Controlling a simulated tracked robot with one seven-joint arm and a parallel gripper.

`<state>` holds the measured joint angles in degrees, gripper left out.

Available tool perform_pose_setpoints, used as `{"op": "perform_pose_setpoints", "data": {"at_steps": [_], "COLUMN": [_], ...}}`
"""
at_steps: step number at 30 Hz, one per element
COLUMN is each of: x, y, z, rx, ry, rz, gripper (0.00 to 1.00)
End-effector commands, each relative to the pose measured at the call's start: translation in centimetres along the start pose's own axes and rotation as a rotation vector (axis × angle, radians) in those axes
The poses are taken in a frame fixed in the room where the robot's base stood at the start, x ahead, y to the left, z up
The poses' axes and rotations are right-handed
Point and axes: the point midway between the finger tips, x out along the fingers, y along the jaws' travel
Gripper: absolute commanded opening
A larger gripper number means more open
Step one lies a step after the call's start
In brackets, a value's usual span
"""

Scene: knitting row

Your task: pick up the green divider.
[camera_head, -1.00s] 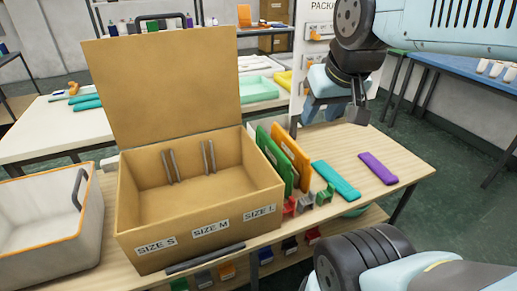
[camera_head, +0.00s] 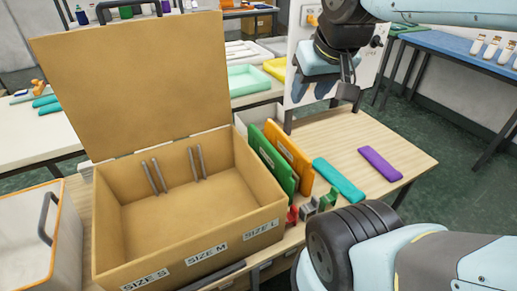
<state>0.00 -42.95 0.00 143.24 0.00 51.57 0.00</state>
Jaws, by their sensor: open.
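The green divider (camera_head: 272,160) is a flat panel standing upright and slightly tilted, just right of the open cardboard box (camera_head: 190,235). An orange divider (camera_head: 292,158) stands close behind it on its right. My gripper (camera_head: 333,86) is at the top right, above and beyond the dividers, apart from them. Its jaws are open, with nothing visible between them. The box has its lid raised, labels for sizes S, M and L on its front, and thin grey slot rails inside. The lower edge of the green divider is partly hidden by the box.
A teal bar (camera_head: 338,180) and a purple bar (camera_head: 380,163) lie on the wooden table (camera_head: 408,160). Small red, grey and green clips (camera_head: 310,208) stand at the front edge. A white bin (camera_head: 25,235) is at left. The table's right side is mostly clear.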

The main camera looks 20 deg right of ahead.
Motion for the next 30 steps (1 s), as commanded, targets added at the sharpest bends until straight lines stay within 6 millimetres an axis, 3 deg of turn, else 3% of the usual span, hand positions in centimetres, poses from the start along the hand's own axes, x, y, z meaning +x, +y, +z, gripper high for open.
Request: {"op": "perform_pose_setpoints", "data": {"at_steps": [8,11,16,30], "x": [0.0,0.0,0.9,8.8], "y": [0.0,0.0,0.0,0.3], "z": [0.0,-0.1,-1.1,-7.2], "rx": [0.0,0.0,-0.009,-0.082], "ry": [0.0,-0.001,-0.027,-0.195], "rz": [0.0,0.001,0.016,0.075], "gripper": [0.43,0.51,0.51,0.51]}}
